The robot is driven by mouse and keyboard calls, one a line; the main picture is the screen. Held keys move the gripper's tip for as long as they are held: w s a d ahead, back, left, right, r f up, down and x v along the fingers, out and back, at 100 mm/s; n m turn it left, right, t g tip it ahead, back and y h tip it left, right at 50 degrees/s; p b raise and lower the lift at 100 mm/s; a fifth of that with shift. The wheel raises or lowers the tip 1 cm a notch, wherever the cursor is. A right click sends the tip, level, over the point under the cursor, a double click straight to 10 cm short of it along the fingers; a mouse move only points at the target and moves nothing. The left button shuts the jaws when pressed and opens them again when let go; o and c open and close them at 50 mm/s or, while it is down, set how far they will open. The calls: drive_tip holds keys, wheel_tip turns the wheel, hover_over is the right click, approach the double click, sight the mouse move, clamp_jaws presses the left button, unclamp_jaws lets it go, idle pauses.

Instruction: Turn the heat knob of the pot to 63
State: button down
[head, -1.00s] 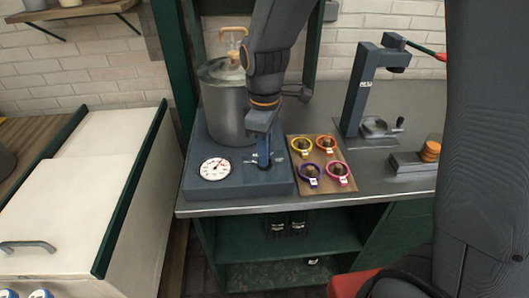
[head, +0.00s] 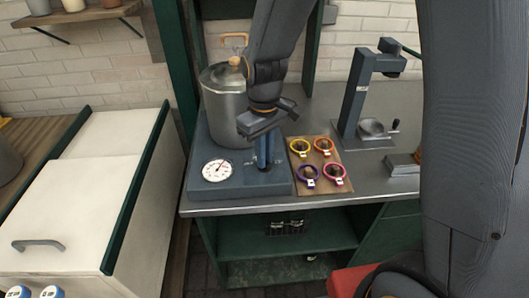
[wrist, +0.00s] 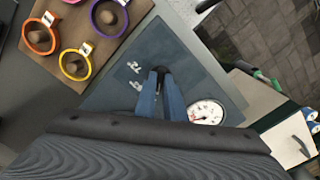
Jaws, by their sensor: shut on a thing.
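The pot (head: 226,105) is a grey metal vessel with a wooden-knobbed lid, standing on a dark blue-grey base unit (head: 235,185). A round white dial with a red needle (head: 217,170) is on the base's front left; it also shows in the wrist view (wrist: 206,113). My gripper (head: 264,165) points down at the base, right of the dial. In the wrist view its blue fingers (wrist: 161,76) close on the dark heat knob (wrist: 160,70), which they mostly hide. White scale marks show beside it, but I cannot read the setting.
A brown board (head: 318,168) with several coloured rings stands just right of the base. A dark upright stand (head: 356,100) with a metal pan is farther right on the counter. A white cabinet (head: 80,190) is at left, across a gap.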

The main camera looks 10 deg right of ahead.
drive_tip(key=shift+m+p, duration=0.5)
drive_tip(key=shift+m, duration=1)
drive_tip(key=c, duration=1.8)
unclamp_jaws()
drive_tip(key=shift+c, duration=0.2)
drive_tip(key=shift+r+b, duration=0.85)
drive_tip(key=shift+r, duration=3.1)
